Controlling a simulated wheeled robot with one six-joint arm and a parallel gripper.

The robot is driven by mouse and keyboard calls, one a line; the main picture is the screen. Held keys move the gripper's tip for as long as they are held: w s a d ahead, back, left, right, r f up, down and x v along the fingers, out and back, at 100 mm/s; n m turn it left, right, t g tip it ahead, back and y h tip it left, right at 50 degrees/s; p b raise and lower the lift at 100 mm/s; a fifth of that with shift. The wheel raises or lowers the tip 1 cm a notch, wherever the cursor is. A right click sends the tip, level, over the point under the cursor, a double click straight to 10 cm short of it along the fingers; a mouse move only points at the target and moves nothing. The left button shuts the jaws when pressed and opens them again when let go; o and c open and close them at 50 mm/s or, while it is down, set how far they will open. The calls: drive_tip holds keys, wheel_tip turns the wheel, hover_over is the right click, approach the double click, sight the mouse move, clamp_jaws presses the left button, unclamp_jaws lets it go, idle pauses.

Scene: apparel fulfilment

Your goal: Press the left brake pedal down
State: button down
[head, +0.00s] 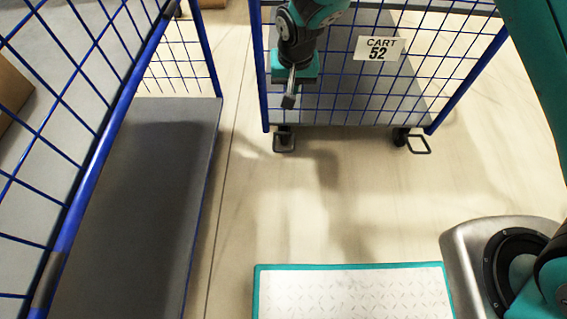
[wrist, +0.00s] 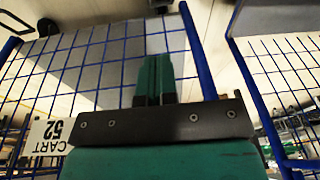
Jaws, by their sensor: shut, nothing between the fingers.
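Cart 52 has a blue mesh cage with a white label (head: 377,49) on its front. The left brake pedal (head: 284,144) is a dark loop at the caster under the cart's lower left corner. The right brake pedal (head: 419,144) sticks out under the lower right corner. My gripper (head: 289,101) is in front of the mesh, above the left pedal and apart from it. In the wrist view its fingers (wrist: 153,78) are together and empty.
Another blue mesh cart with a grey deck (head: 150,190) stands at the left, with a gap of floor between it and Cart 52. The pale floor (head: 330,200) in front of the pedals is clear. A teal-edged white plate (head: 350,290) lies at the bottom.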

drive_tip(key=b, duration=0.6)
hover_over(283, 151)
drive_tip(key=s, duration=0.1)
wheel_tip(283, 151, down, 15)
drive_tip(key=shift+s+f+m+t+h, duration=0.1)
drive_tip(key=shift+m+t+h, duration=0.2)
drive_tip(key=shift+m, duration=0.1)
drive_tip(key=b+x, duration=0.2)
drive_tip(key=x, duration=0.2)
drive_tip(key=b+x, duration=0.3)
drive_tip(key=x, duration=0.1)
drive_tip(key=s+b+x, duration=0.1)
drive_tip(key=b+x, duration=0.1)
drive_tip(key=x, duration=0.2)
drive_tip(key=shift+d+f, duration=0.1)
drive_tip(key=shift+f, duration=0.4)
drive_tip(key=shift+f+b, duration=0.3)
drive_tip(key=shift+b, duration=0.15)
drive_tip(key=shift+s+f, duration=0.1)
drive_tip(key=shift+f, duration=0.15)
